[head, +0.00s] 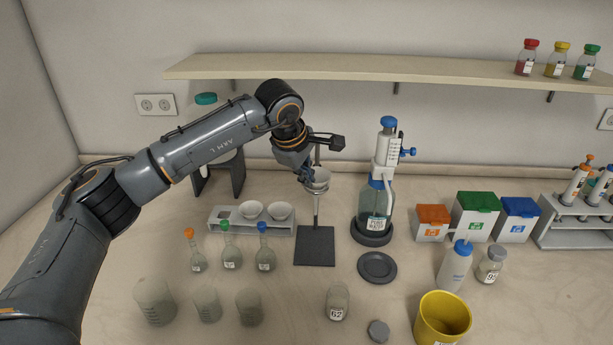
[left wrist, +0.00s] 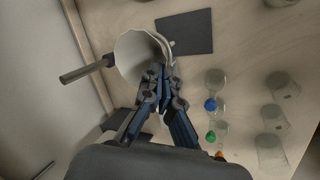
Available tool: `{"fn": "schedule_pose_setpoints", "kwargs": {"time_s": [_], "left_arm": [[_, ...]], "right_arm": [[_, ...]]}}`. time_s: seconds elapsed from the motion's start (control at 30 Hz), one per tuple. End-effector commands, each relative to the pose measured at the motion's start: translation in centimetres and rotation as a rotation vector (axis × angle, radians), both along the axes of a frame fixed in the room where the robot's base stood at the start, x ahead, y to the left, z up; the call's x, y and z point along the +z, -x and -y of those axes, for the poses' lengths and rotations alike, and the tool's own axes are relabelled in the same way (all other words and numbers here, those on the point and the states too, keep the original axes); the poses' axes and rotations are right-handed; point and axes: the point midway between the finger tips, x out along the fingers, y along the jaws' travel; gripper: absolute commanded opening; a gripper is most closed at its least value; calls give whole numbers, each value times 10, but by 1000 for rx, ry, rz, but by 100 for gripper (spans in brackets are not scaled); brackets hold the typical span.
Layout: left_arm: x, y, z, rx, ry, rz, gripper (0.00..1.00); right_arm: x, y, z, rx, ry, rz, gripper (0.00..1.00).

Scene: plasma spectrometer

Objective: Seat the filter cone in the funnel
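A retort stand with a dark square base (head: 315,246) holds the funnel (head: 319,187) up on its rod, below my left gripper. My left gripper (head: 307,182) is at the funnel's left rim. In the left wrist view its fingertips (left wrist: 162,74) come together on the edge of a pale filter cone (left wrist: 136,52). A second pale rim (left wrist: 166,50) shows just beside the cone, so cone and funnel overlap. How deep the cone sits I cannot tell. Two more white cones (head: 251,209) (head: 280,212) rest in the grey rack (head: 270,230). My right gripper is not in view.
Flasks with orange, green and blue stoppers (head: 231,259) stand before the rack. A dispenser bottle (head: 375,205) stands right of the stand, with a dark round dish (head: 377,267) in front. Beakers (head: 155,302) are at the front left. A shelf (head: 380,68) runs above.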

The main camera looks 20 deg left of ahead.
Motion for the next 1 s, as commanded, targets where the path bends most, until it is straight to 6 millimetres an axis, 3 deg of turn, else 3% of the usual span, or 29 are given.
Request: {"fn": "schedule_pose_setpoints", "kwargs": {"time_s": [0.03,0.17,0.2,0.57,1.0], "left_arm": [[0,0,0,0,0,0,4],[0,0,0,0,0,0,31],[0,0,0,0,0,0,32],[6,2,-1,0,0,2,32],[83,37,-8,0,0,4,32]], "right_arm": [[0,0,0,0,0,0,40],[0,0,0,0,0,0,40],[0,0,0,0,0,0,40],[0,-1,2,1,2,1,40],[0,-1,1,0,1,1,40]]}}
